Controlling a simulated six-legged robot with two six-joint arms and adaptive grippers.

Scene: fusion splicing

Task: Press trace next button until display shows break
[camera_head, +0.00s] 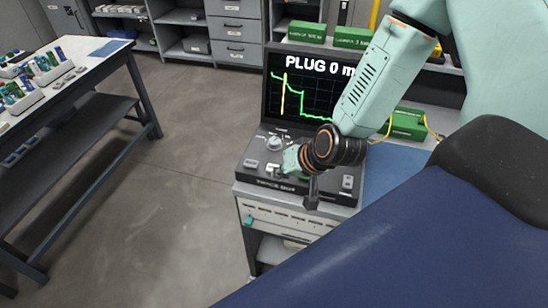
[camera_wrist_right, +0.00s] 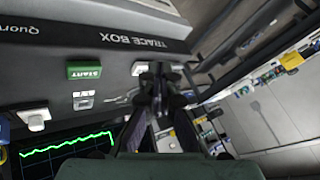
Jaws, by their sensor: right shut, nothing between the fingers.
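The trace box (camera_head: 262,185) stands on a bench. Its display (camera_head: 316,88) reads "PLUG 0 m", with the last letters partly hidden by my arm, above a green trace with a yellow vertical marker. My right gripper (camera_head: 312,198) is shut and empty over the front of the control panel. In the right wrist view, its fingertips (camera_wrist_right: 160,78) are beside a pale button (camera_wrist_right: 139,68) near the box's front edge; I cannot tell if they touch. The green START button (camera_wrist_right: 85,71) and another pale button (camera_wrist_right: 32,117) also show there. My left gripper is out of view.
Green boxes (camera_head: 307,32) stand behind the display, and another green box (camera_head: 408,124) is right of it. A blue mat (camera_head: 392,172) lies beside the trace box. A table (camera_head: 100,62) with small parts stands at left, with open floor between.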

